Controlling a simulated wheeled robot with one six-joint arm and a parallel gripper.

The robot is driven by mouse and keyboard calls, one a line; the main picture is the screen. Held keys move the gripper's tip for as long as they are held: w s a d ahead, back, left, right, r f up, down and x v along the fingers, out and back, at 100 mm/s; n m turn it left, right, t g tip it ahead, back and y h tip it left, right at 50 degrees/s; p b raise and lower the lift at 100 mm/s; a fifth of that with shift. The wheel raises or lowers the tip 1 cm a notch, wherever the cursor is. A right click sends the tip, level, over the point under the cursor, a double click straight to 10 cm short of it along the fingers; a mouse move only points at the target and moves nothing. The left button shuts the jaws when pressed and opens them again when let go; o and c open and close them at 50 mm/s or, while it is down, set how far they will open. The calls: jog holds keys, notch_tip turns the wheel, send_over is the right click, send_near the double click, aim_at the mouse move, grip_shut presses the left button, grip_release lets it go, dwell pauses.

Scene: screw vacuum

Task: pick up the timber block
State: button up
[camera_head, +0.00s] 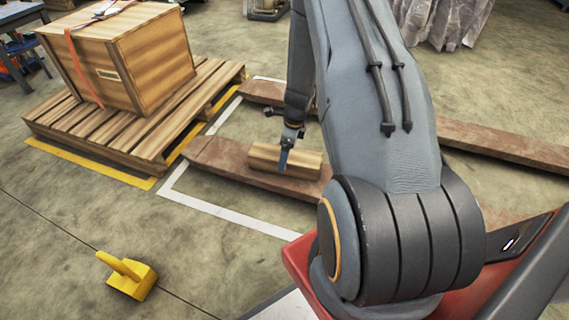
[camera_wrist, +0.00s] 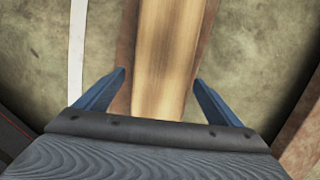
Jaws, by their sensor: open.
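The timber block (camera_head: 304,163) is a light tan wooden piece lying on a reddish-brown beam (camera_head: 225,164) on the floor. In the wrist view the block (camera_wrist: 167,50) runs up the picture between my gripper's two blue fingers. My gripper (camera_wrist: 160,80) is open, with one finger on each side of the block and gaps between. In the head view my gripper (camera_head: 284,163) is at the block, and one blue finger shows in front of it. Part of the beam is hidden by my arm.
A large wooden crate (camera_head: 150,55) stands on a pallet (camera_head: 60,112) at the upper left. A yellow object (camera_head: 132,277) is on the floor at the lower left. Another reddish-brown beam (camera_head: 500,141) lies to the right.

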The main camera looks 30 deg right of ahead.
jog(key=f, duration=0.1)
jog(key=f+b, duration=0.2)
jog(key=f, duration=0.1)
jog(key=shift+w+a, duration=0.15)
jog(key=shift+w, duration=0.1)
jog(key=shift+r, duration=0.1)
jog(key=shift+c, duration=0.4)
jog(key=c, duration=1.8)
